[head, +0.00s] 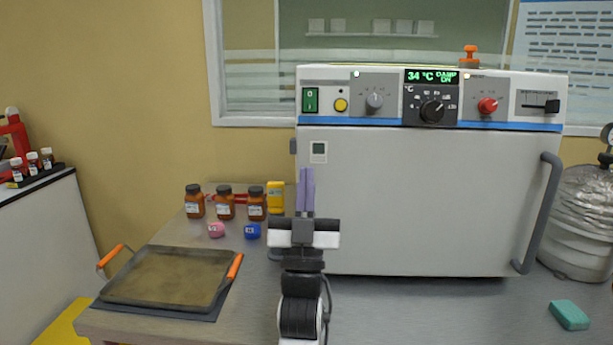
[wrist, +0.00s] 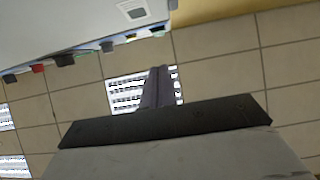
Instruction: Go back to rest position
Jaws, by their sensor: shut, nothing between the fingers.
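My gripper (head: 306,188) points up in front of the left part of the white oven's door in the head view. Its two purple-grey fingers are together with nothing between them. The closed fingers also show in the wrist view (wrist: 158,88), against a tiled ceiling with bright light panels. The white oven (head: 420,200) stands on the table with its door closed; its display reads 34 °C. The gripper is apart from the bottles and the tray. Whether it touches the oven door cannot be told.
Left of my arm are several brown bottles (head: 225,204), a yellow container (head: 275,198), a pink cap (head: 216,230) and a blue cap (head: 252,231). A tray with orange handles (head: 170,277) lies front left. A green sponge (head: 569,315) lies at right, near a silver-wrapped vessel (head: 582,215).

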